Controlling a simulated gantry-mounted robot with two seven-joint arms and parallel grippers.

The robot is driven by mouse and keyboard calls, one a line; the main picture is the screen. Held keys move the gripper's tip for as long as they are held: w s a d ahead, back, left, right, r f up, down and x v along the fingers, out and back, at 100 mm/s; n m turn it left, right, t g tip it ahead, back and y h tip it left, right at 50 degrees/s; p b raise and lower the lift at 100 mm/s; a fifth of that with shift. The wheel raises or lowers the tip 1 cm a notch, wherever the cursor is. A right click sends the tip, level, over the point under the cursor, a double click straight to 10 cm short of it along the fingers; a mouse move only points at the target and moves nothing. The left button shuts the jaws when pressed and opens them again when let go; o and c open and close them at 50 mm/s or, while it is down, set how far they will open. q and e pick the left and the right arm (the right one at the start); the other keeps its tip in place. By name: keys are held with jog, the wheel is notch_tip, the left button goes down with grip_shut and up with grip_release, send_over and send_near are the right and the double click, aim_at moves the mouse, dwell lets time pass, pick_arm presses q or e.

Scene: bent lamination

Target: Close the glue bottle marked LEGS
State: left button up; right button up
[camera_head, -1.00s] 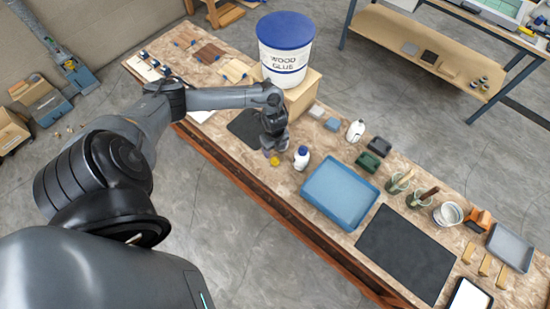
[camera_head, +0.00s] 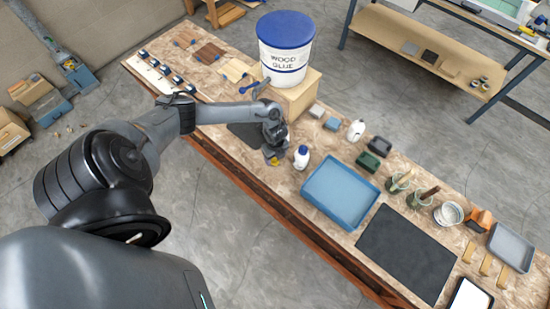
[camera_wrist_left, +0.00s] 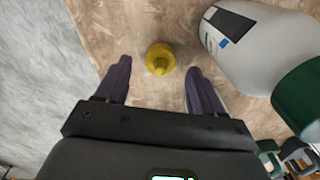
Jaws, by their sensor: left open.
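A white glue bottle (camera_head: 301,158) stands upright on the workbench, with a dark top in the head view. In the left wrist view the bottle (camera_wrist_left: 245,45) is large at the upper right, with a black, white and blue label and a dark green end; I cannot read its marking. A small yellow cap (camera_head: 273,161) lies apart from it on the bench; it also shows in the left wrist view (camera_wrist_left: 160,59). My left gripper (camera_head: 270,153) is open and low over the cap, its fingers on either side, not closed on it. The right gripper is out of view.
A wood glue bucket (camera_head: 286,50) stands on a wooden block behind the gripper. A blue tray (camera_head: 330,215) lies right of the bottle. Another white bottle (camera_head: 356,130) stands farther back. The bench's front edge (camera_head: 240,180) is close to the cap.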

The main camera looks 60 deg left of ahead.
pick_arm(q)
jog(key=shift+f, duration=1.3)
jog(key=c, duration=1.1)
